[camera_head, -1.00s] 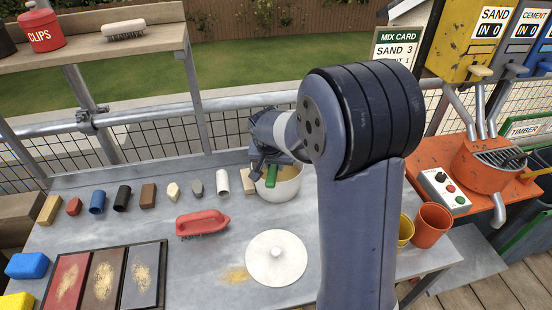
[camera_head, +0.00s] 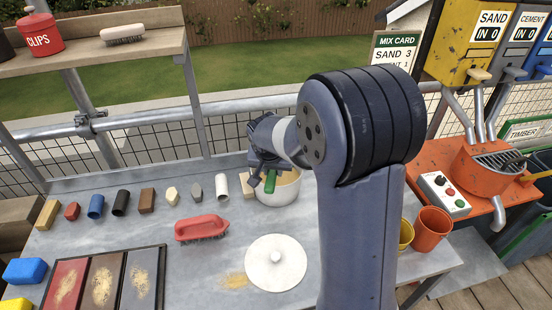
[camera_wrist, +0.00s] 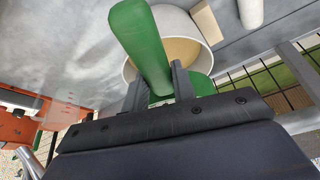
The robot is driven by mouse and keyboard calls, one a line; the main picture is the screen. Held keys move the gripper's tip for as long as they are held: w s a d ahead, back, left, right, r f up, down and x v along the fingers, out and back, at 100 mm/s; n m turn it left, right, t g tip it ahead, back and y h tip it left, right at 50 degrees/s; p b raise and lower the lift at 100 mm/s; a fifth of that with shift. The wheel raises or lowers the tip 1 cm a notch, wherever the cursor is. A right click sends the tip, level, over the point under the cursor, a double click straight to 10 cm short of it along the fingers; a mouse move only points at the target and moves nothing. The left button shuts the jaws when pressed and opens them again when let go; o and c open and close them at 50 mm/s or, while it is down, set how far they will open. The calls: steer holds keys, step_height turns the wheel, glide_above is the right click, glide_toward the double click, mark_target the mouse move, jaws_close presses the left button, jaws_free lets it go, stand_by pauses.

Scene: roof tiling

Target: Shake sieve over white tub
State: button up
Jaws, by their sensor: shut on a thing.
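My gripper (camera_head: 262,178) is shut on a green handle (camera_wrist: 140,45), which I take to be the sieve's. The handle also shows in the head view (camera_head: 270,182), at the left side of the white tub (camera_head: 283,195). In the wrist view the tub (camera_wrist: 206,30) is behind the handle and fingers, with a tan inside. More green shows low beside its rim. The sieve's mesh cannot be made out, and whether the handle touches the rim cannot be told.
A round white lid (camera_head: 276,263) lies in front of the tub, beside spilled tan grains (camera_head: 233,281). A red brush (camera_head: 202,228) lies to the left. A row of small blocks and tubes (camera_head: 147,200) runs left of the tub. Orange and yellow cups (camera_head: 432,229) stand right.

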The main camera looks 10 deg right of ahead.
mark_target(271, 179)
steer(key=shift+w+d+f, duration=0.1)
steer(key=shift+w, duration=0.3)
steer(key=s, duration=0.2)
steer(key=s+a, duration=0.1)
steer(key=s, duration=0.1)
steer(key=shift+a+r, duration=0.2)
steer(key=w, duration=0.1)
steer(key=w+d, duration=0.1)
steer(key=w, duration=0.2)
steer(key=shift+w+d+f, duration=0.1)
steer(key=shift+d+f, duration=0.1)
steer(key=shift+d, duration=0.05)
steer(key=shift+s+a+r, duration=0.1)
steer(key=shift+s+r, duration=0.05)
steer(key=shift+s, duration=0.15)
steer(key=shift+w, duration=0.1)
steer(key=shift+r, duration=0.1)
steer(key=shift+r+p, duration=1.2)
steer(key=shift+r, duration=0.7)
